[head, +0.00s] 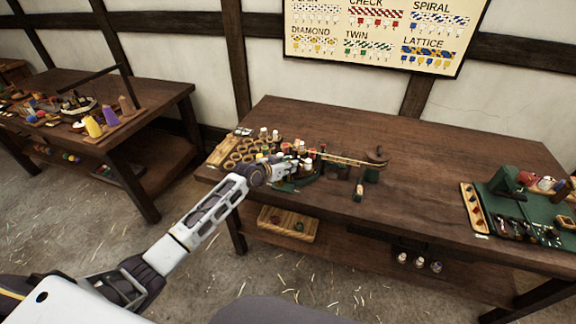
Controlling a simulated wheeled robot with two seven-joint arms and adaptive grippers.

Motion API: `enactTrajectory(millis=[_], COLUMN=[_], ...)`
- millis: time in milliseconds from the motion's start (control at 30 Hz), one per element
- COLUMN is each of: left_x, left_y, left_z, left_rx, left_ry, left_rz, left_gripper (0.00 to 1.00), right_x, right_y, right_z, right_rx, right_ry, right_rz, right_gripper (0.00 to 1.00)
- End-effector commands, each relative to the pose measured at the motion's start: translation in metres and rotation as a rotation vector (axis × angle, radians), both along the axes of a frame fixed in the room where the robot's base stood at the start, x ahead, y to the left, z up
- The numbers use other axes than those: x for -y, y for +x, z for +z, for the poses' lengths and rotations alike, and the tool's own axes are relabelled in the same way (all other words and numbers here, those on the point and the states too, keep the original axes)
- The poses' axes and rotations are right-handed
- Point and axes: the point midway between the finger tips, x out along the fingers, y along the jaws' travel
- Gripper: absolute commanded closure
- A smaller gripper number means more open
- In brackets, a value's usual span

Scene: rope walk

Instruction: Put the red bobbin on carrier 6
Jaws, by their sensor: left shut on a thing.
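My left gripper (297,168) reaches over the middle table among a cluster of small bobbins and a green-based device (300,183). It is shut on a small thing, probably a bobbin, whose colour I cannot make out. Small white-topped bobbins (302,147) stand just behind and beside the gripper. I cannot pick out the red bobbin or read any carrier number at this size. My arm and gripper hide part of the device. A thin tan rod or rope (350,161) runs right from the cluster to a dark post (373,172). My right gripper is not in view.
A wooden rack with round holes (237,158) lies left of the cluster. A small bottle-like object (359,191) stands near the front edge. A green mat (510,207) with tools lies right; bare tabletop (440,165) lies between. A wall chart (385,58) hangs behind.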

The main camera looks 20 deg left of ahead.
Motion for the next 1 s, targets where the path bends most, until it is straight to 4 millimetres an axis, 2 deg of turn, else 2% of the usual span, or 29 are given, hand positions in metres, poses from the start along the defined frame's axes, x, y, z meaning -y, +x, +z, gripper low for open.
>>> enactTrajectory(millis=[367, 400, 567, 1000], left_x=[0.0001, 0.0001, 0.0001, 0.0001], left_y=[0.0002, 0.0002, 0.0001, 0.0002], left_z=[-0.0023, -0.0023, -0.0020, 0.0007], left_rx=[0.000, 0.000, 0.000, 0.001], left_ry=[0.000, 0.000, 0.000, 0.000], left_rz=[0.000, 0.000, 0.000, 0.000], left_gripper=[0.91, 0.70, 0.51, 0.51], right_x=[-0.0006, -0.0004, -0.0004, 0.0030], right_y=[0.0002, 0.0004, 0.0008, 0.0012], right_z=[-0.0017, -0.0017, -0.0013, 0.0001], right_rx=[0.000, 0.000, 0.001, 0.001], right_ry=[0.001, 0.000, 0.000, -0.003], right_rz=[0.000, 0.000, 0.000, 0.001], right_gripper=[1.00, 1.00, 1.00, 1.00])
